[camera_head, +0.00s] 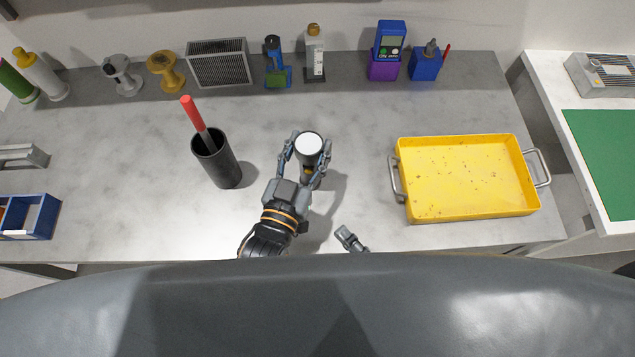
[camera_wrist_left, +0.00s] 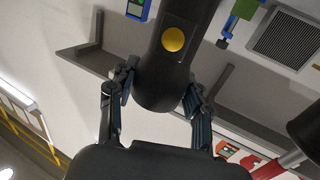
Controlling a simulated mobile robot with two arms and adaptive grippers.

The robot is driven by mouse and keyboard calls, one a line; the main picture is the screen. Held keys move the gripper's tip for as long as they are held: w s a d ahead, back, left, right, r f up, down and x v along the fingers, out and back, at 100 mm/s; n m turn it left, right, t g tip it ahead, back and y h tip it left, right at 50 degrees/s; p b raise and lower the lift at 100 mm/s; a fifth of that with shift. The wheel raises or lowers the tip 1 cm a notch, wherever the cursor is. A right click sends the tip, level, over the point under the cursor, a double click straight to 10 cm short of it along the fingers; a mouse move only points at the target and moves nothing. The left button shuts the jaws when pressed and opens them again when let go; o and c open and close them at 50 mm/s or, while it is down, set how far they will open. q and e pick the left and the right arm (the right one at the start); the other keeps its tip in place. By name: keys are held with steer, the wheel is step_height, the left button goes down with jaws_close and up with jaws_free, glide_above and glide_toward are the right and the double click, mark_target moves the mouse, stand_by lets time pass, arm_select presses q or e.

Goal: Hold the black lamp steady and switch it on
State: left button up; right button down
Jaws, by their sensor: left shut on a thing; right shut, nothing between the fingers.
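In the left wrist view the lamp (camera_wrist_left: 165,75) is a dark cylinder with a round yellow button (camera_wrist_left: 173,39). I cannot tell whether the white top is lit. My left gripper (camera_head: 311,143) is shut on the lamp, a finger on each side; both fingers also show in the left wrist view (camera_wrist_left: 161,88). My right gripper (camera_head: 349,238) is shut and empty near the front edge, below and right of the lamp, its arm mostly hidden.
A black cup (camera_head: 219,165) holding a red-handled tool stands left of the lamp. A yellow tray (camera_head: 468,211) with metal handles lies to the right. Several tools, bottles and a grey vent box (camera_head: 219,64) line the back. A blue bin (camera_head: 42,215) sits at the left front.

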mark_target(310, 173)
steer(key=x, duration=0.9)
steer(key=w, duration=0.2)
steer(key=shift+w+d, duration=0.1)
steer(key=shift+w, duration=0.15)
steer(key=shift+w+d, duration=0.15)
steer(key=shift+w, duration=0.6)
steer(key=shift+w+d, duration=0.15)
steer(key=shift+w, duration=0.75)
arm_select(q)
steer(key=shift+s+f, duration=0.1)
steer(key=shift+s, duration=0.05)
arm_select(e)
steer(key=shift+s, duration=0.3)
arm_select(q)
steer(key=shift+f, duration=0.1)
arm_select(e)
steer(key=s, duration=0.4)
steer(key=shift+s+f, duration=0.1)
steer(key=shift+s, duration=0.15)
arm_select(q)
steer(key=shift+f, duration=0.1)
arm_select(e)
steer(key=v, duration=0.9)
steer(key=shift+s, duration=0.1)
